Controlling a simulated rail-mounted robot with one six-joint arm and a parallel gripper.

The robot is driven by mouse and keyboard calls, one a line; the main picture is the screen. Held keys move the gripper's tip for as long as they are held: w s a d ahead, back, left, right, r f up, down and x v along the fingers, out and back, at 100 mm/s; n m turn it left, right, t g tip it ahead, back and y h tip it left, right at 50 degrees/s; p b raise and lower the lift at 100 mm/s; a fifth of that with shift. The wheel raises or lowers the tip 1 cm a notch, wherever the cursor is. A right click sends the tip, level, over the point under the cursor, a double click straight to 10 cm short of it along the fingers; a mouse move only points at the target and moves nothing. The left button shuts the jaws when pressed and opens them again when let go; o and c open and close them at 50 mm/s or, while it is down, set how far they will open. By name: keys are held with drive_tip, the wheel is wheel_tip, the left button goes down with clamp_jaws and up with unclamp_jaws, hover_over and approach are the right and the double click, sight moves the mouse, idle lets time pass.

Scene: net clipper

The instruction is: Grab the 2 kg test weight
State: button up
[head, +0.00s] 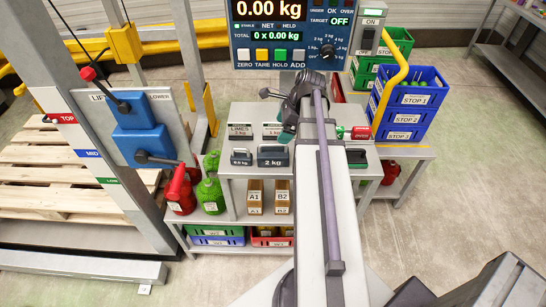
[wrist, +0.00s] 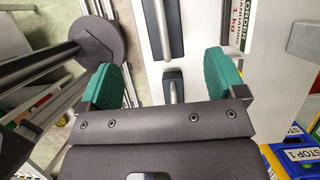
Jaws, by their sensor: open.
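The 2 kg test weight (head: 273,155) is a dark block with a handle and a "2 kg" plate. It stands on the grey-white table in the head view, right of the smaller 0.5 kg weight (head: 241,156). My gripper (head: 295,125) is above the table, right of the 2 kg weight and partly hidden by my arm. In the wrist view my gripper (wrist: 164,80) is open, with green pads apart and nothing held. A larger silver handle (wrist: 161,30) beyond the pads is probably the 2 kg weight; its label does not show. A smaller handled piece (wrist: 173,86) appears between the pads.
The scale display (head: 283,30) stands behind the table. Price cards (head: 240,131) line its rear. Blue crates (head: 411,105) stand at the right; red (head: 180,192) and green (head: 211,190) cans are at the left. Another handled block (head: 357,158) stands right of my arm.

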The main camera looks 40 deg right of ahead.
drive_tip(key=b, duration=0.5)
approach(271, 148)
drive_tip(key=a+f, duration=0.2)
drive_tip(key=shift+s+a+f, duration=0.3)
drive_tip(key=shift+a+f, duration=0.1)
drive_tip(key=shift+w+a+f+b, duration=0.1)
drive_tip(key=shift+b, duration=0.2)
drive_tip(key=b+x, duration=0.5)
drive_tip(key=shift+f, duration=0.15)
drive_tip(key=shift+r+p, duration=0.25)
drive_tip(key=shift+p, duration=0.05)
drive_tip(key=shift+c, duration=0.2)
drive_tip(key=shift+w, duration=0.1)
clamp_jaws()
